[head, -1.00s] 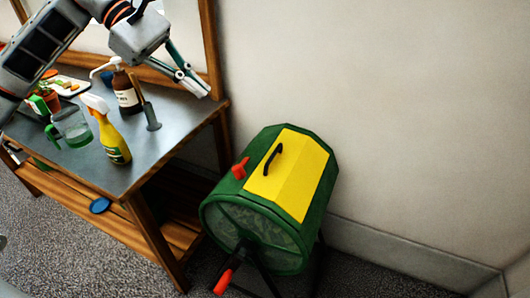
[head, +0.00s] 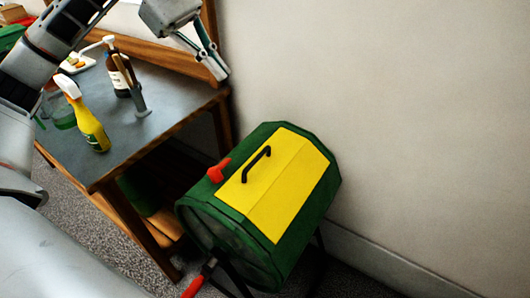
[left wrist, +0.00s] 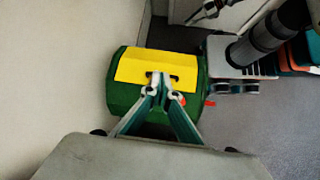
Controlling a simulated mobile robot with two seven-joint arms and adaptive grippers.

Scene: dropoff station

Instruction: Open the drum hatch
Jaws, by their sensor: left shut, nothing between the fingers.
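The drum (head: 315,205) is a green many-sided barrel on a dark stand beside the table. Its yellow hatch (head: 290,185) lies shut on the upper side and carries a black handle (head: 256,164). A red latch (head: 218,171) sits on the green wall next to the hatch. My left gripper (head: 221,76) is shut and empty, above and behind the drum, apart from it. In the left wrist view its fingertips (left wrist: 163,90) overlap the hatch (left wrist: 135,68) below the handle.
The grey-topped table (head: 165,110) stands left of the drum. It holds a yellow spray bottle (head: 90,132), a brown bottle (head: 116,70) and a grey upright tool (head: 139,100). The wall (head: 420,120) is close behind the drum. A red crank grip (head: 192,288) sticks out in front.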

